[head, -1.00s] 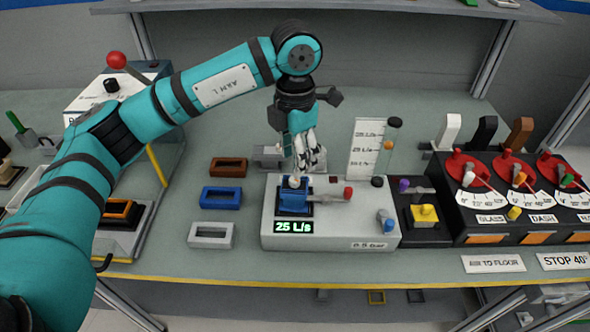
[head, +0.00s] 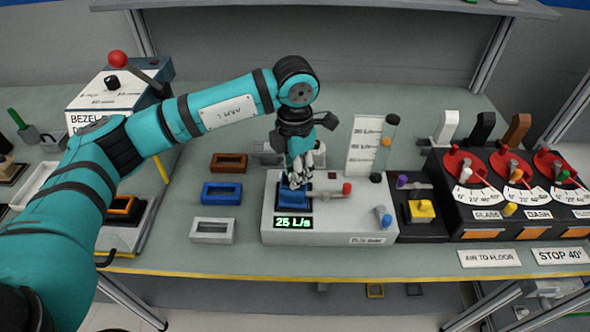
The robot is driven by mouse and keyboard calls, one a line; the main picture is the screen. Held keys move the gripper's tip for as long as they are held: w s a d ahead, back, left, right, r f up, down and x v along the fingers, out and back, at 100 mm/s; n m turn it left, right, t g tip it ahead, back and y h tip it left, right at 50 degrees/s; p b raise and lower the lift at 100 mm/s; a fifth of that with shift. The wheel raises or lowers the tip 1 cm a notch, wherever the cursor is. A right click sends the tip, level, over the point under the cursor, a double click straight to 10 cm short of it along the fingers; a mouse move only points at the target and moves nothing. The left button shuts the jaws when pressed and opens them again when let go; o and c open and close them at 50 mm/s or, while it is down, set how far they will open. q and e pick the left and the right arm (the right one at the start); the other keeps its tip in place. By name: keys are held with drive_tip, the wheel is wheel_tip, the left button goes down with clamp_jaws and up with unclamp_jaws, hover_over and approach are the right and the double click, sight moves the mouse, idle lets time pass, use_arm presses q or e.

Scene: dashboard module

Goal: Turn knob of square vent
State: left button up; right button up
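A blue square vent (head: 293,206) sits on top of the light grey test box (head: 345,224), above its green "25 L/s" display (head: 295,223). My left gripper (head: 295,183) points down over the vent, with its fingertips at the vent's upper part. The small pale knob on the vent is hidden behind the fingers. I cannot tell whether the fingers are closed on it. My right gripper is not in view.
A red-tipped lever (head: 346,189) lies just right of the vent on the box. A clear flow tube (head: 386,150) stands behind. Brown, blue and white frames (head: 212,231) lie to the left. Dial units (head: 508,197) stand at the right.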

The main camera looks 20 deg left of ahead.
use_arm(q)
clamp_jaws()
drive_tip(key=shift+f+b, duration=0.15)
drive_tip(key=shift+b, duration=0.2)
drive_tip(key=shift+m+b, duration=0.7)
drive_tip(key=shift+r, duration=0.2)
drive_tip(key=o, duration=0.8)
unclamp_jaws()
wheel_tip(320, 180, up, 12)
